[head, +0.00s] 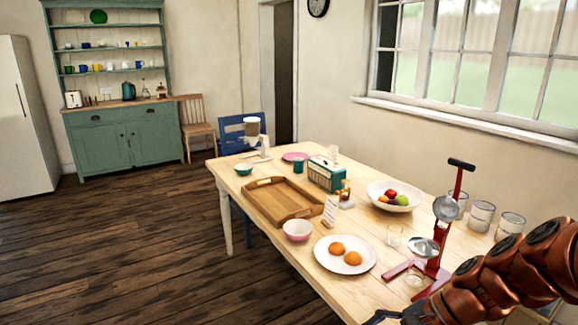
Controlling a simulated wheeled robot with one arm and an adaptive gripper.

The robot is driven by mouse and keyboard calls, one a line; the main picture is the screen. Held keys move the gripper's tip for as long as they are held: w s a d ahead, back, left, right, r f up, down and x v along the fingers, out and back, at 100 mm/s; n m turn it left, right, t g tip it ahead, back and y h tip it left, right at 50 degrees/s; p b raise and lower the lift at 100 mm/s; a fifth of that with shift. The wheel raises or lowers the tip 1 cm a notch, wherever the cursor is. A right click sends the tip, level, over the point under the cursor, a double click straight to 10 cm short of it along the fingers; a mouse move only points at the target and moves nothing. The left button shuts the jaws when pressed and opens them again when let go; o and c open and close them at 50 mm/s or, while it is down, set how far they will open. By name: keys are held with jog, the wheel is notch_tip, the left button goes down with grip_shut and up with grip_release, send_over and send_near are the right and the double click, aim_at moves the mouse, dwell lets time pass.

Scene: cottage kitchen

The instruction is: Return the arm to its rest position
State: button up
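My copper-coloured arm (510,272) reaches in from the right edge, low over the near right end of the wooden table (400,270). My gripper (388,317) is at the bottom edge, mostly cut off by the frame. Only a dark part of it shows, so its opening and anything in it cannot be seen. The red press (459,183) stands upright on the table just beyond the arm, close to it in the picture. I cannot tell the gap between them.
A white plate (328,262) with two orange fruits, a pink bowl (298,230), a wooden tray (260,189), a fruit bowl (408,207) and a teal radio (325,175) are on the table. Several glass jars (481,215) stand behind the press. The floor (130,240) at left is clear.

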jog(key=s+r+n+g+h+p, duration=0.2)
jog(key=s+n+h, duration=0.6)
jog(key=s, duration=1)
notch_tip(320, 180, up, 3)
jog(key=n+p, duration=0.2)
jog(key=n, duration=0.2)
jog(key=shift+s+d+g, duration=0.3)
jog(key=shift+g, duration=0.1)
